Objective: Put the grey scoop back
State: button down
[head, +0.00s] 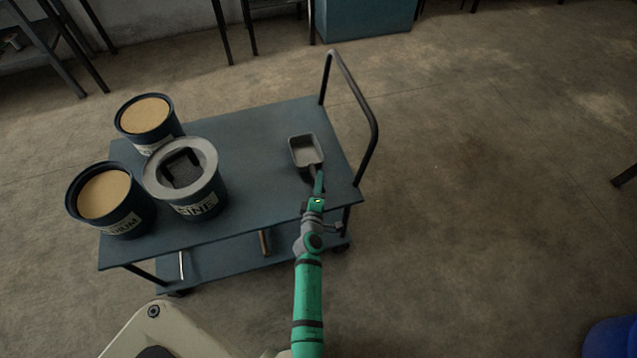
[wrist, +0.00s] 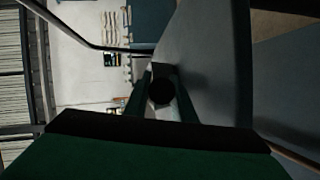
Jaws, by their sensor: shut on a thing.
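The grey scoop (head: 306,152) is at the right part of the blue cart's top (head: 255,150), its open pan pointing away from me. My gripper (head: 317,183) is shut on the scoop's handle. In the wrist view, the dark round handle end (wrist: 161,91) sits between the fingers of my gripper (wrist: 160,100). I cannot tell whether the scoop touches the cart top or is held just above it. The pan looks empty.
Three dark tubs stand on the cart's left: a rear tub (head: 147,117), a left tub (head: 106,199), both with tan contents, and a middle tub (head: 188,180) with a grey ring lid and dark square opening. A handle rail (head: 368,130) rises at the cart's right end. The cart's middle is clear.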

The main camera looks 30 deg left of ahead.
jog(key=shift+f, duration=0.1)
jog(key=c, duration=1.5)
grip_release()
jog(key=s+d+r+m+h, duration=0.1)
jog(key=s+d+r+m, duration=0.15)
jog(key=s+d, duration=0.5)
jog(key=s+d+r+m+h, duration=0.1)
jog(key=s+d+m, duration=0.3)
jog(key=s+d, duration=0.4)
jog(key=s+d+r+m+h, duration=0.1)
jog(key=s+d+r+m, duration=0.15)
jog(key=s+d, duration=0.5)
jog(key=s+d+r+m+h, duration=0.1)
jog(key=s+d+r+m, duration=0.2)
jog(key=s+r+m, duration=0.1)
jog(key=s+d+r+m+h, duration=0.1)
jog(key=s+d+r+m, duration=0.2)
jog(key=s+r+m, duration=0.1)
jog(key=s+d+r+m+t+h, duration=0.1)
jog(key=s+d+r+m+h, duration=0.1)
jog(key=s+r, duration=0.4)
jog(key=shift+s+d+m, duration=0.3)
jog(key=shift+d+m, duration=0.35)
jog(key=shift+m, duration=0.65)
